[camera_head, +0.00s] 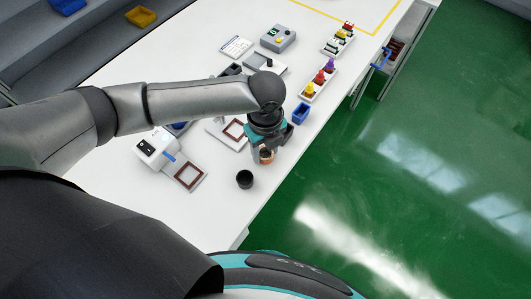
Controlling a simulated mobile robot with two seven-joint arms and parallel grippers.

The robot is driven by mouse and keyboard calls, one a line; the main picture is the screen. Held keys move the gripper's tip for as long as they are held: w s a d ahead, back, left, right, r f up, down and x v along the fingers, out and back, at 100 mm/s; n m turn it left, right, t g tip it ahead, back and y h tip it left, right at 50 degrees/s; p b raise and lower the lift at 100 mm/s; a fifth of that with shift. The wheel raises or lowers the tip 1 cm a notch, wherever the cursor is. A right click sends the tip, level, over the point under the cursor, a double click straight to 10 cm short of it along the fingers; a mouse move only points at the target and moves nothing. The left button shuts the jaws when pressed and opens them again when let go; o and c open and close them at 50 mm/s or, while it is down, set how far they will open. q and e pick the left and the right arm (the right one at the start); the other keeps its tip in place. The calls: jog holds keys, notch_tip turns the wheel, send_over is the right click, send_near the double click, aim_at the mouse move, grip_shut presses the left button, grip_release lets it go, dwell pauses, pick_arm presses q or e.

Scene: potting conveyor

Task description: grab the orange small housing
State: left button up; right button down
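The orange small housing (266,158) shows at the lower end of my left gripper (268,151), near the front edge of the white table. The gripper points down, and its fingers are at the housing and partly hide it. At this size I cannot tell whether the fingers are shut on it or only around it. I also cannot tell whether it rests on the table. My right gripper is not in view.
A black round cup (245,180) stands just below and left of the gripper. A blue bin (300,113) stands at the table's right edge. A rack of coloured parts (319,80) is beyond it. A white device (157,148) and a framed plate (189,176) lie to the left.

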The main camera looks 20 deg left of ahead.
pick_arm(q)
grip_shut()
jog(key=shift+r, duration=0.1)
